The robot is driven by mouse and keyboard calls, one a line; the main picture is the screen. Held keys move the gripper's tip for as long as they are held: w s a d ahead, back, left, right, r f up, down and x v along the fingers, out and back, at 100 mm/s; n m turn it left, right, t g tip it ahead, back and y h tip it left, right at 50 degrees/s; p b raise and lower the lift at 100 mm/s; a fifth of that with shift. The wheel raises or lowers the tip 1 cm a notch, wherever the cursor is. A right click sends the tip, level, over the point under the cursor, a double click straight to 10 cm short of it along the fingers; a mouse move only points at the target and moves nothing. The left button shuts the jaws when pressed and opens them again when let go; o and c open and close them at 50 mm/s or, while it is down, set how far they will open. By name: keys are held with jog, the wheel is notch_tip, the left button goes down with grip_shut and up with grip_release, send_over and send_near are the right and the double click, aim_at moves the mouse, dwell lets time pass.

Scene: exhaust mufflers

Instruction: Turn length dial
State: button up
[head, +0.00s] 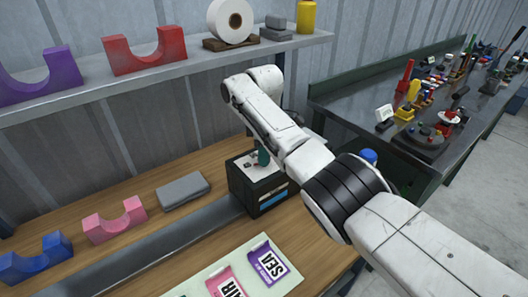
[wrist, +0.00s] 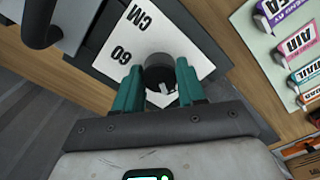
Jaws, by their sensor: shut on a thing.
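The length dial (wrist: 158,62) is a dark round knob on a white plate (wrist: 187,42) printed with "60" and "CM". In the wrist view my gripper (wrist: 159,78) has its two teal fingers on either side of the dial, shut on it. In the head view my gripper (head: 263,157) points down onto the white top of a black box (head: 270,197) on the wooden bench. The dial is mostly hidden there by the gripper and arm.
A dark curved bar (wrist: 40,22) stands near the plate in the wrist view. A label board (head: 203,280) with colored tags lies in front of the box. A grey block (head: 183,190) and pink cradle (head: 115,222) sit to the left. A shelf (head: 150,82) runs above.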

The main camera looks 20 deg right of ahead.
jog(key=shift+w+r, duration=0.1)
jog(key=o, duration=1.1)
jog(key=shift+c, duration=0.2)
notch_tip(320, 180, up, 11)
jog(key=shift+f+b, duration=0.2)
jog(key=shift+b, duration=0.25)
jog(key=shift+r, duration=0.1)
